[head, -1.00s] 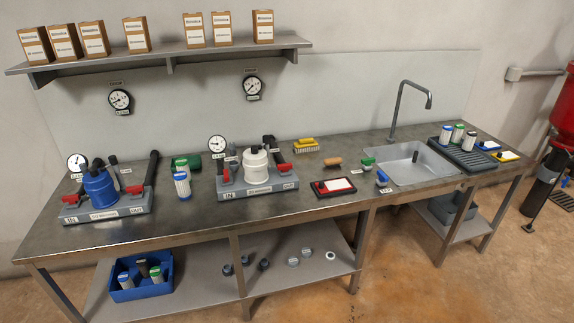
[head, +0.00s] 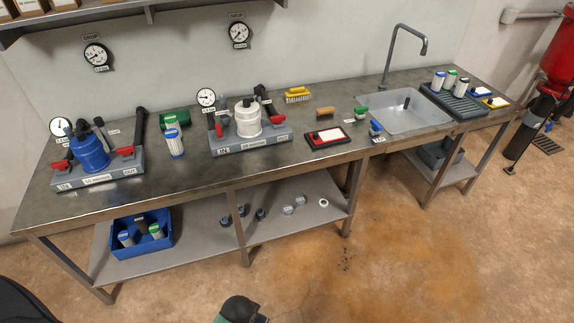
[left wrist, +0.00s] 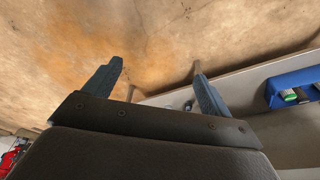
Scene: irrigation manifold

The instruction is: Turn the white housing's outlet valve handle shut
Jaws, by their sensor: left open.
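The white housing (head: 248,122) stands upright on a grey base (head: 250,143) in the middle of the bench in the head view. A red valve handle (head: 276,117) is at its right, OUT-labelled side. Another red handle (head: 219,128) is at its left, IN side. The exact angle of the handles is too small to tell. My left gripper (left wrist: 158,68) is open and empty in the left wrist view, over the floor near the bench's lower shelf. It is away from the white housing. My right gripper is in neither view.
A blue housing (head: 90,152) with red handles stands at the left of the bench. A white and blue cartridge (head: 174,143) stands between the housings. A blue bin (head: 125,249) sits on the lower shelf. The floor in front is mostly clear.

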